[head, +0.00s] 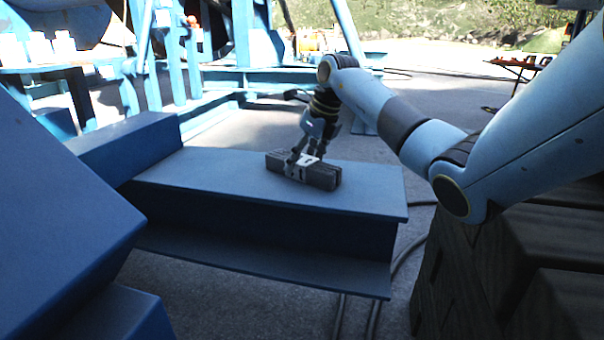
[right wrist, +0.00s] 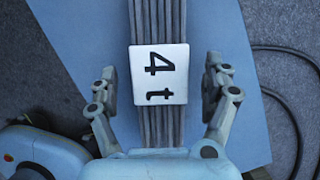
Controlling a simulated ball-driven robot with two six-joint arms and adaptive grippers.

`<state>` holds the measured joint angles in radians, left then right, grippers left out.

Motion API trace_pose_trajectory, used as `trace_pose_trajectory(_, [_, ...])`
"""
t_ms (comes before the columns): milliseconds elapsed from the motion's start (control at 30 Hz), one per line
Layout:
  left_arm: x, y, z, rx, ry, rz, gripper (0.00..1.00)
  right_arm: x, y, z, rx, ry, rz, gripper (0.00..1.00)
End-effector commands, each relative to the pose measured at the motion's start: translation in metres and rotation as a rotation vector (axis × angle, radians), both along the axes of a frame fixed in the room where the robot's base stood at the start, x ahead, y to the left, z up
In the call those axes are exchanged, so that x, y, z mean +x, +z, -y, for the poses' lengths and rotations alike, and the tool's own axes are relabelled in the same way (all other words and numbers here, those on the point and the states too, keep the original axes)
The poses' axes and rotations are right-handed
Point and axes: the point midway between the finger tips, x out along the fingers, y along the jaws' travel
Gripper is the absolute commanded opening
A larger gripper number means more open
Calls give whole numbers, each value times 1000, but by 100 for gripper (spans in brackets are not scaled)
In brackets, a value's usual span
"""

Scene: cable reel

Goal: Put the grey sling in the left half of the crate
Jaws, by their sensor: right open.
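The grey sling (head: 322,178) is a folded bundle with a white label, lying on a blue steel beam (head: 230,183). In the right wrist view the sling (right wrist: 158,25) runs up the picture, and its label (right wrist: 160,75) reads "4t". My right gripper (head: 305,156) is open over the middle of the sling. In the right wrist view the fingers of the right gripper (right wrist: 163,90) stand on both sides of the label, with a gap on each side. My left gripper is not in view. I cannot make out the crate for sure.
Dark wooden timbers (head: 470,265) stand at the lower right, below my right arm. More blue steel blocks (head: 60,200) fill the left. Cables (head: 408,255) lie on the grey ground right of the beam. The beam top left of the sling is clear.

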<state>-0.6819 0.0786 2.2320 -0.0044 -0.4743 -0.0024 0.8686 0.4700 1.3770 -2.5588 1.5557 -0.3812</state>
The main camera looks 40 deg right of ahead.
Motion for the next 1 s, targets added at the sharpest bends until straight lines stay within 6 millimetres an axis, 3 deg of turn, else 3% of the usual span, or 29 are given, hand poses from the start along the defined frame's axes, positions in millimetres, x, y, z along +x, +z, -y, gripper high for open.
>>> trace_pose_trajectory(267, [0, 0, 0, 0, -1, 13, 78, 1, 0, 0, -1, 0, 1, 83])
trace_pose_trajectory(900, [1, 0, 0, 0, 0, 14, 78, 1, -1, 0, -1, 0, 1, 0])
trace_pose_trajectory(1000, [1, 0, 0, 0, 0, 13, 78, 1, 1, 0, -1, -1, 4, 0])
